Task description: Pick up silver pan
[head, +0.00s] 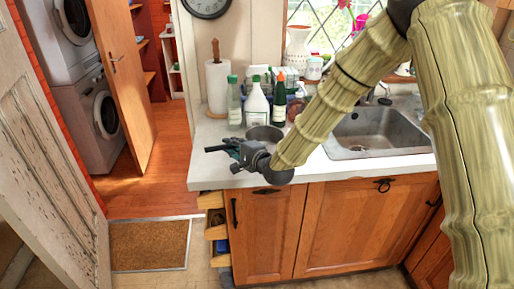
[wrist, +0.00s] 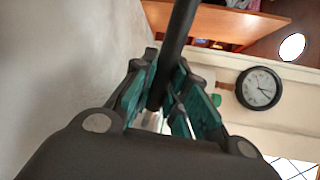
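The silver pan (head: 264,132) shows its round metal body just behind my gripper, over the counter near the bottles. Its dark handle (head: 214,149) sticks out to the left past my gripper. My gripper (head: 234,148) is at the counter's front left part. In the wrist view the dark handle (wrist: 178,40) runs between the two teal finger pads (wrist: 168,98), which close in on it from both sides. Part of the pan is hidden behind my gripper and arm. I cannot tell whether the pan touches the counter.
Several bottles, including a white one (head: 257,104), stand close behind the pan. A paper towel roll (head: 217,85) is at the back left. The steel sink (head: 374,130) lies to the right. Open drawers (head: 216,232) stick out below the counter's left end.

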